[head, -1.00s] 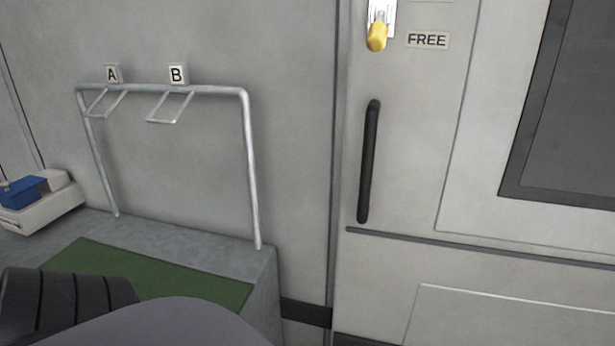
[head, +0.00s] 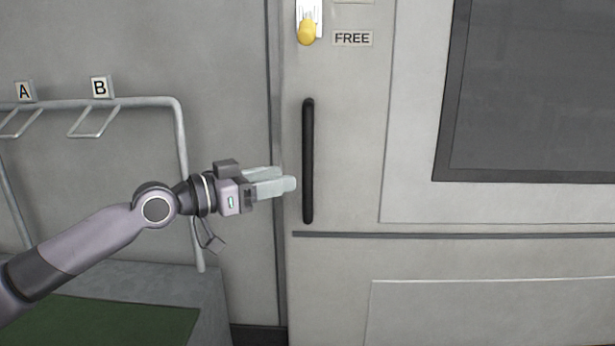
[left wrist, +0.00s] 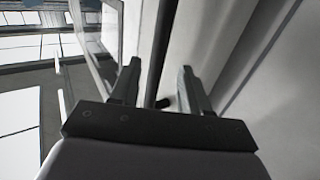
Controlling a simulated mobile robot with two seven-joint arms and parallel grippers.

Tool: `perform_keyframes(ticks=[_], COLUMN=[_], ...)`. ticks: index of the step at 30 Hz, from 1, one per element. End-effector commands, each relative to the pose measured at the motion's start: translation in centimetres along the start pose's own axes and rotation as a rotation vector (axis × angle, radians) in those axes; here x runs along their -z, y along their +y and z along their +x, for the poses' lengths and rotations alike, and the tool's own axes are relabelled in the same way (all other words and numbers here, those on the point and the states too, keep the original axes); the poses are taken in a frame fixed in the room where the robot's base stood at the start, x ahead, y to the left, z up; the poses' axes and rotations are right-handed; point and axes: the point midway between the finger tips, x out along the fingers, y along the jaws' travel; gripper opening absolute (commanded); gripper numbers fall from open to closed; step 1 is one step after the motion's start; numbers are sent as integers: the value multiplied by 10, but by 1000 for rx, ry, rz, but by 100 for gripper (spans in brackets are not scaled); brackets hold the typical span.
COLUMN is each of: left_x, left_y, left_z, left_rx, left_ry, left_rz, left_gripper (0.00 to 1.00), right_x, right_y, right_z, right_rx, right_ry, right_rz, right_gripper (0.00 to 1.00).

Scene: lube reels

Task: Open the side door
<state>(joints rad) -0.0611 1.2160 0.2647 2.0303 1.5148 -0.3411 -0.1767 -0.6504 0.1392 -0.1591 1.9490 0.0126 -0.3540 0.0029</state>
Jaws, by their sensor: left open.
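The side door (head: 345,130) is a pale grey panel with a large dark window (head: 540,95), and it looks shut. Its black vertical bar handle (head: 308,160) is near the door's left edge. My left gripper (head: 292,178) is open, its fingertips just left of the handle's middle in the head view. In the left wrist view the dark handle (left wrist: 161,60) runs between the two open fingers (left wrist: 155,85); I cannot tell whether they touch it. A yellow-knobbed latch (head: 307,32) is above the handle, beside a FREE label (head: 352,39). My right gripper is not in view.
A metal rail (head: 150,101) with hooks marked A (head: 24,91) and B (head: 101,87) stands left of the door on a grey bench (head: 208,300) with a green mat (head: 110,322). The space before the door's right part looks clear.

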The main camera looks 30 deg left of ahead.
Motion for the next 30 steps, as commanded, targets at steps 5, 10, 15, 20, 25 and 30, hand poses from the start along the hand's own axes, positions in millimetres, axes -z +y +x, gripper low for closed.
perform_keyframes(ticks=[5, 10, 15, 20, 25, 30], left_x=[12, 13, 14, 14, 13, 12], left_y=[1, 0, 1, 0, 2, 1], left_z=[1, 8, 20, 32, 46, 61], left_rx=[-9, -6, -7, -6, -8, -7], left_ry=[12, 14, 14, 15, 13, 13], left_rz=[1, -1, 0, -3, -1, -3], left_gripper=[46, 46, 46, 46, 46, 46], right_x=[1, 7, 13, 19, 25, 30], right_y=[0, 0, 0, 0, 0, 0], right_z=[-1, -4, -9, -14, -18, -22], right_rx=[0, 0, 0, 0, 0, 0], right_ry=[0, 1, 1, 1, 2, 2], right_rz=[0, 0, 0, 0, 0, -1], right_gripper=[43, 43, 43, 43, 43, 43])
